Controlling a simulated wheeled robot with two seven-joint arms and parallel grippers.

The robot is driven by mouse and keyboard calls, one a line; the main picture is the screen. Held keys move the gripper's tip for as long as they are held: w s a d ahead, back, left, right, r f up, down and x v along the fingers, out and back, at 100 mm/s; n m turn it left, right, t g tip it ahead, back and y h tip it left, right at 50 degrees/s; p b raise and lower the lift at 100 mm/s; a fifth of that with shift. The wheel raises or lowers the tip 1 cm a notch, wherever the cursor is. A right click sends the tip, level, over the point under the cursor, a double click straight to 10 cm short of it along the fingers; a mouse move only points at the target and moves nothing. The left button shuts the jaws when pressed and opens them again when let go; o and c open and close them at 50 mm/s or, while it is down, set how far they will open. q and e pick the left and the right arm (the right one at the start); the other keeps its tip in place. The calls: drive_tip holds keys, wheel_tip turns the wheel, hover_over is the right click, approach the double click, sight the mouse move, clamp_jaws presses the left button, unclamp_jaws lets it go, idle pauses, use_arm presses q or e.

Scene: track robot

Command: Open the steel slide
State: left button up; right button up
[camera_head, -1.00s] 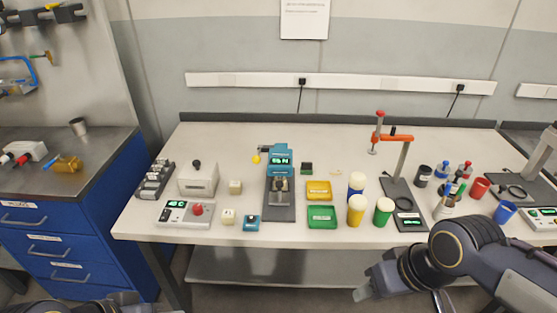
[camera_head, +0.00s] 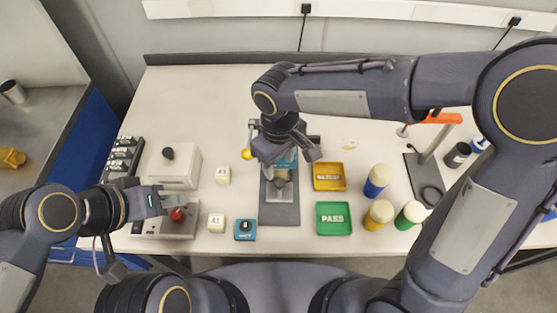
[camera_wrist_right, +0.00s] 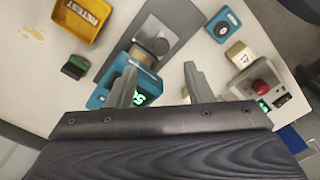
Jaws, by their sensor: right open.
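The teal device (camera_head: 284,163) with a lit green display stands on a dark grey base plate (camera_head: 280,212). A steel block (camera_head: 282,179) sits at its front; the wrist view shows the block (camera_wrist_right: 146,52) on the plate between grey cheeks. I cannot tell which steel part is the slide. My right gripper (camera_head: 288,151) hangs over the teal device and hides its top.
A yellow tray (camera_head: 328,188) and a green tray (camera_head: 334,231) lie right of the plate, with several capped jars beyond. Left are a white box (camera_head: 174,181), small cream blocks (camera_head: 216,222) and a blue button box (camera_head: 245,236). The back of the table is mostly clear.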

sight(280, 182)
wheel_tip(280, 182, down, 7)
drive_tip(key=shift+s+f, duration=0.1)
drive_tip(key=shift+f, duration=0.05)
drive_tip(key=shift+c, duration=0.2)
clamp_jaws()
